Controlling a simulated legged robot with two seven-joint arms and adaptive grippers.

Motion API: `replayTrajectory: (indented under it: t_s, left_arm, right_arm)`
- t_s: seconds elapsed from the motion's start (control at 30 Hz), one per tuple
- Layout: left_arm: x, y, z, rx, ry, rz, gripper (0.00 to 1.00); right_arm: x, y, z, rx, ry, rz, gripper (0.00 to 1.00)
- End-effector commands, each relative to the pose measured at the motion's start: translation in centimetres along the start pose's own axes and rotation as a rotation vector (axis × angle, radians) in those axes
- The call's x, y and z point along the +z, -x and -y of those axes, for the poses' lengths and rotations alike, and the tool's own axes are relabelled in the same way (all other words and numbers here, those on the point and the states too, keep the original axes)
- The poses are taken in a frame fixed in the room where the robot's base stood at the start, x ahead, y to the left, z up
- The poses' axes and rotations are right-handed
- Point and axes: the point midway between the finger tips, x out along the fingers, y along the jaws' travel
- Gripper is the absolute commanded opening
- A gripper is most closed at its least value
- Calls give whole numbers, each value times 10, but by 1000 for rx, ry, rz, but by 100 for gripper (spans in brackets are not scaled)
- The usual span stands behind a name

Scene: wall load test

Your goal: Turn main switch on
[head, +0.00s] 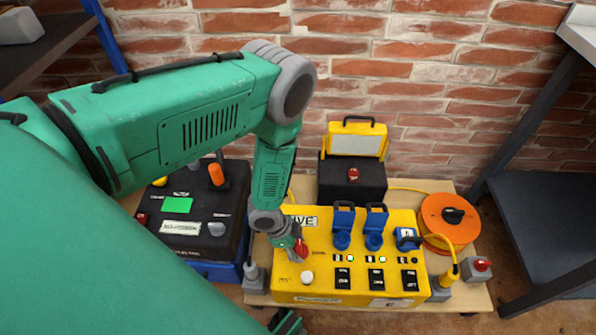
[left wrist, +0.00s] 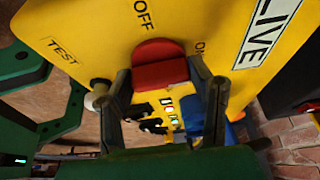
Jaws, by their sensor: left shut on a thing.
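The main switch is a red rotary knob (head: 301,248) on the left part of a yellow power box (head: 320,287). In the left wrist view the red knob (left wrist: 160,66) sits between my two grey fingers, with OFF printed above it and a partly hidden ON to its right. My left gripper (head: 294,243) reaches down from above and is shut on the knob; the fingers also show in the left wrist view (left wrist: 160,84). The knob's exact pointer direction is hard to tell. A dark green and black part at the bottom edge (head: 288,322) may be my right gripper, mostly cut off.
Blue sockets (head: 343,228), black breakers (head: 376,279) and a white TEST button (head: 307,277) share the panel. A black box (head: 205,240) stands left, a yellow lamp (head: 356,140) behind, an orange cable reel (head: 450,217) right. A brick wall (head: 430,90) closes the back.

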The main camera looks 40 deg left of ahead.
Motion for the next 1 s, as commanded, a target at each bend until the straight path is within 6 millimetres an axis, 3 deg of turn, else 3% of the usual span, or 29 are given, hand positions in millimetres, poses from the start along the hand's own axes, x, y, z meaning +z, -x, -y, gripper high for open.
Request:
replayTrajectory:
  t_s: [0.03, 0.07, 0.1, 0.47, 0.57, 1.0]
  left_arm:
    - [0, 0, 1, -1, -2, 0, 55]
    - [0, 0, 1, -1, -2, 0, 65]
    - [0, 0, 1, -1, -1, 0, 69]
    - [0, 4, 1, -1, 0, 1, 69]
    - [0, 17, 2, -2, 1, 1, 69]
    - [0, 103, 2, -2, 1, 0, 69]
  right_arm:
    - [0, 0, 0, 0, 0, 0, 0]
    - [0, 0, 0, 0, 0, 0, 0]
    - [0, 0, 0, 0, 0, 0, 0]
    - [2, 1, 0, 0, 0, -2, 0]
    - [1, 1, 0, 0, 0, -3, 0]
    - [1, 1, 0, 0, 0, -3, 0]
